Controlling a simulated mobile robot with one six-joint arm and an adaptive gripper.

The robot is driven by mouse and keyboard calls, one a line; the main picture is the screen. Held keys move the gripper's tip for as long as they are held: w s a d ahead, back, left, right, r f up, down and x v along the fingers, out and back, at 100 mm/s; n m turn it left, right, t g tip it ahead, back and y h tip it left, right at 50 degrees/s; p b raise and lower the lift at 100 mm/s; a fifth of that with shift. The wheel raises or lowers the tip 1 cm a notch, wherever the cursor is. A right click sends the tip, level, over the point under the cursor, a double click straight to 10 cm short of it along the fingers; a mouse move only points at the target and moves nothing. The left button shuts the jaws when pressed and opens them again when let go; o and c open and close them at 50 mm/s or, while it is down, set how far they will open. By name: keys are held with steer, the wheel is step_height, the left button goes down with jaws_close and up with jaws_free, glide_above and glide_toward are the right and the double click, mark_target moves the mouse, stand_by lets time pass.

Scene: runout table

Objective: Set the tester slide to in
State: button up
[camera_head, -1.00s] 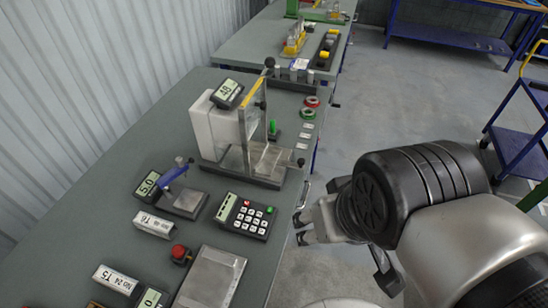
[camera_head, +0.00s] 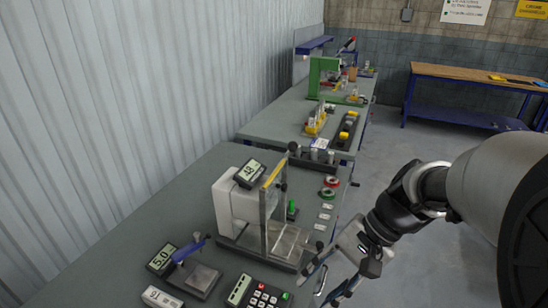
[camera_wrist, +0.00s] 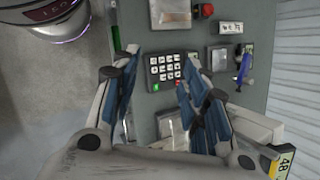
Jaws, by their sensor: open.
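The tester has a white housing (camera_head: 238,203), a display reading 48 (camera_head: 249,174) and a clear guard with a yellow top edge (camera_head: 274,174). Its flat metal slide plate (camera_head: 289,243) lies on the dark base in front of the housing, with a small dark knob (camera_head: 319,246) at its right end. I cannot tell the slide's exact position. My gripper (camera_head: 340,280) is open and empty, right of the tester by the table edge, apart from the knob. In the wrist view its spread fingers (camera_wrist: 152,82) are in front; the tester's display (camera_wrist: 283,164) shows at lower right, and the fingers partly hide its base.
A keypad (camera_head: 258,294) stands in front of the tester, and a blue-armed gauge (camera_head: 195,272) is to its left. Red and green rings (camera_head: 329,188) and small plates lie behind the knob. The floor (camera_head: 385,135) right of the table is clear.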

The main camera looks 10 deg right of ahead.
steer(key=w+d+f+m+t+y, duration=0.1)
steer(key=w+d+f+m+y, duration=0.35)
steer(key=w, duration=0.25)
steer(key=m+t+y+p, duration=0.1)
steer(key=m+t+y, duration=0.1)
steer(key=m+t, duration=1)
glide_toward(320, 244)
steer(key=shift+m+g, duration=0.3)
steer(key=shift+m, duration=0.35)
steer(key=b+x, duration=0.1)
steer(key=x, duration=0.9)
steer(key=shift+w+d+f+b, duration=0.1)
steer(key=shift+w+f+b, duration=0.05)
steer(key=shift+b, duration=0.25)
steer(key=shift+c, duration=0.6)
jaws_close()
